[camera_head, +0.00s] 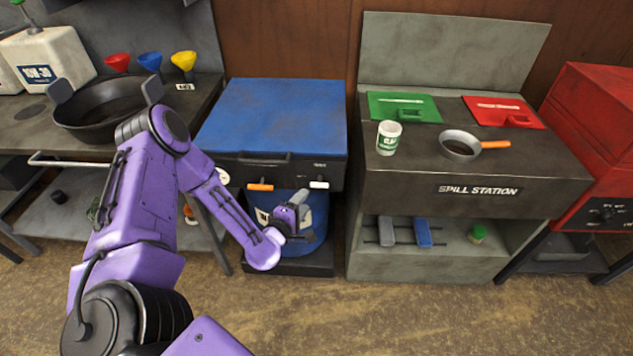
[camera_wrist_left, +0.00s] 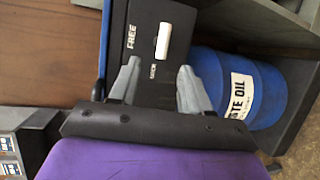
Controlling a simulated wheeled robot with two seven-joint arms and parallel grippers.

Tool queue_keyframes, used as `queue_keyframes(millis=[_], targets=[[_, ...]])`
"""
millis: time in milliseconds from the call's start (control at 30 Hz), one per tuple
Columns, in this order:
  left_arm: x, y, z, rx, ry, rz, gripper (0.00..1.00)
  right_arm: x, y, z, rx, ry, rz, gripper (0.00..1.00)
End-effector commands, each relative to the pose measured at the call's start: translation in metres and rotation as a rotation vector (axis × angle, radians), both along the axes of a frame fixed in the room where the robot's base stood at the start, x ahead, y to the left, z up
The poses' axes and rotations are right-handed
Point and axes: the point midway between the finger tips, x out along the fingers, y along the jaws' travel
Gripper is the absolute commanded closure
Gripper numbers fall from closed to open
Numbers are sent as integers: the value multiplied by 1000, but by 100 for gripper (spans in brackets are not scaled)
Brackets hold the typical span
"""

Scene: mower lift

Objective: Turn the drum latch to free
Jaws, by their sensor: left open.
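A small white latch handle (camera_head: 319,184) sits on the dark front of the blue-topped cabinet (camera_head: 270,115), at its right side. It also shows in the left wrist view (camera_wrist_left: 163,41), beside a FREE label (camera_wrist_left: 131,37) and a second label too small to read. My left gripper (camera_head: 299,203) is open and empty, below and left of the latch. In the left wrist view my two fingers (camera_wrist_left: 159,72) stand apart, with the latch ahead, between and beyond their tips. The blue waste oil drum (camera_wrist_left: 238,88) stands under the cabinet, partly hidden by my left arm in the head view.
An orange handle (camera_head: 260,186) is on the same front, left of the white latch. The spill station (camera_head: 480,190) stands to the right, with a cup (camera_head: 389,138) and a pan (camera_head: 460,145) on it. A bench with a black basin (camera_head: 100,110) is at left. Floor in front is clear.

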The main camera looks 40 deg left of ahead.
Motion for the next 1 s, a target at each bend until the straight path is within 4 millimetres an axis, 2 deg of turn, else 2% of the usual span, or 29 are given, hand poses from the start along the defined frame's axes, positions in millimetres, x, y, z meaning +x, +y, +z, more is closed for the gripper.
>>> queue_keyframes(millis=[300,400,533,767,800,933,1000], targets=[[66,9,-13,6,4,-4,53,0,0,6,0,0,0,57],[81,11,-17,6,5,-4,53,0,0,7,0,0,0,57],[91,13,-19,5,7,-3,53,0,0,8,0,0,0,57],[92,12,-19,4,7,-5,53,0,0,8,0,0,0,57],[92,12,-19,4,7,-5,59,0,0,8,0,0,0,57],[92,12,-19,4,7,-5,100,0,0,8,0,0,0,57],[92,12,-19,4,7,-5,100,0,0,8,0,0,0,57]])
